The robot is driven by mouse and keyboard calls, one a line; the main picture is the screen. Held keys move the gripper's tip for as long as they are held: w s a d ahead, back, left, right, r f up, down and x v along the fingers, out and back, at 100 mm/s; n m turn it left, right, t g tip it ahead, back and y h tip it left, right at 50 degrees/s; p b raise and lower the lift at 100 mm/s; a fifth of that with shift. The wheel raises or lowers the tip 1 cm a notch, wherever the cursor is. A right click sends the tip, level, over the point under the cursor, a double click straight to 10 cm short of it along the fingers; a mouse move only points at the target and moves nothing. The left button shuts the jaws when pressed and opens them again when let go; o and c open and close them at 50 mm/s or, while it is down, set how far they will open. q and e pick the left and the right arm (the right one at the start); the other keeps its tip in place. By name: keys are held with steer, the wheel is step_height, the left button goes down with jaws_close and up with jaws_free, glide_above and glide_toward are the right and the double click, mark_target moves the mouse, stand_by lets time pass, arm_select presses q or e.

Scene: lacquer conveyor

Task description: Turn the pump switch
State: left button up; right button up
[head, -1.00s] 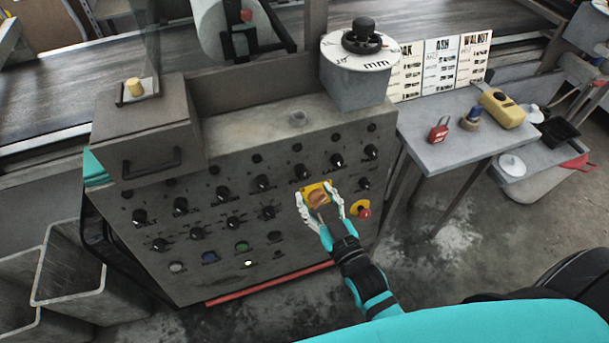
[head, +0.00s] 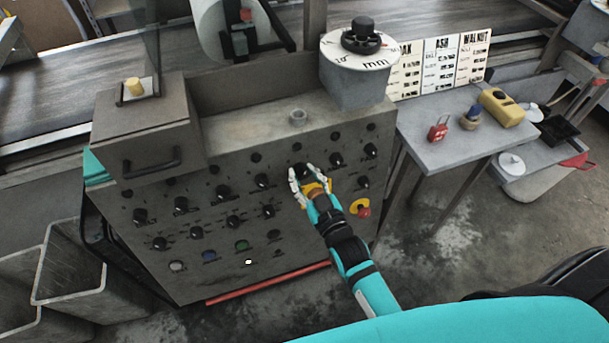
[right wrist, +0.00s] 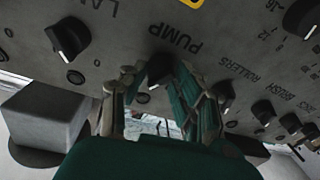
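The pump switch (right wrist: 160,70) is a black rotary knob beside the upside-down PUMP label in the right wrist view. In the head view the same pump switch (head: 302,171) is in the upper row of the grey control panel (head: 216,200). My right gripper (head: 308,178) is at this knob, with its white fingers on either side of it. In the right wrist view the fingers of my right gripper (right wrist: 158,78) straddle the knob. They look open; contact with the knob cannot be made out. My left gripper is not in view.
A yellow-based switch (head: 318,186) lies just under my right gripper, partly hidden. A red emergency button (head: 362,210) is to its lower right. Several other black knobs sit close around. A grey table (head: 440,150) holds a red padlock (head: 438,129) at right.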

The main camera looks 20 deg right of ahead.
jaws_close()
steer(key=n+p, duration=0.2)
steer(key=n, duration=0.1)
steer(key=n+p, duration=0.1)
steer(key=shift+r+n+y+p, duration=0.25)
steer(key=shift+n+y+p, duration=0.1)
steer(key=shift+n+y, duration=0.05)
steer(key=n+g+p, duration=0.1)
steer(key=n+p, duration=0.1)
steer(key=n, duration=0.1)
steer(key=shift+n+y, duration=0.3)
steer(key=shift+n, duration=0.1)
steer(key=shift+f+n+g+p, duration=0.1)
steer(key=shift+n+g+p, duration=0.4)
steer(key=shift+n+p, duration=1.2)
steer(key=shift+n+b, duration=0.5)
steer(key=shift+n, duration=0.1)
